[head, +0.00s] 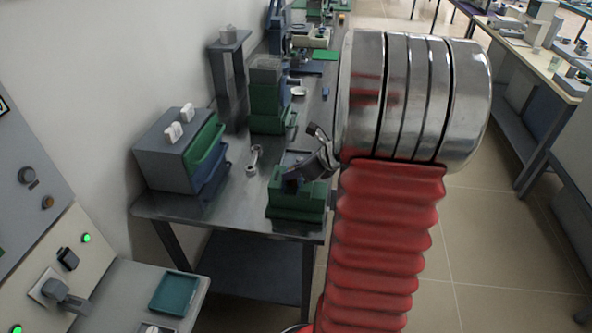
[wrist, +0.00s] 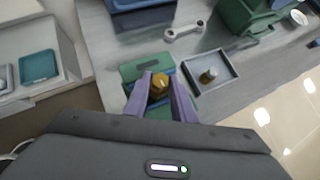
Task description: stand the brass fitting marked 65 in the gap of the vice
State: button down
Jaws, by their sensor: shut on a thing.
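In the wrist view my gripper (wrist: 161,88) is shut on a brass fitting (wrist: 158,85), with one purple finger on each side. No number on it can be read. The green vice (wrist: 134,70) with blue jaw parts lies directly below the fitting and partly behind the fingers. I cannot tell whether the fitting is in the gap or above it. In the head view the green vice (head: 296,204) stands near the front end of the bench, with my gripper (head: 300,176) over it; the fitting is hidden there.
A grey tray (wrist: 226,88) beside the vice holds another small fitting (wrist: 208,75). A wrench (head: 254,160) lies behind on the bench. A grey cabinet (head: 160,158) with green and blue drawers stands left. A green machine (head: 267,110) stands farther back.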

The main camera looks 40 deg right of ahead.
jog(key=shift+f, duration=0.35)
jog(key=shift+s+f, duration=0.15)
jog(key=shift+f, duration=0.1)
jog(key=c, duration=1.5)
grip_release()
jog(key=shift+a+f, duration=0.1)
jog(key=shift+a, duration=0.1)
jog(key=shift+r, duration=0.75)
jog(key=v, duration=1.2)
jog(key=shift+d+r, duration=0.15)
jog(key=shift+d, duration=0.05)
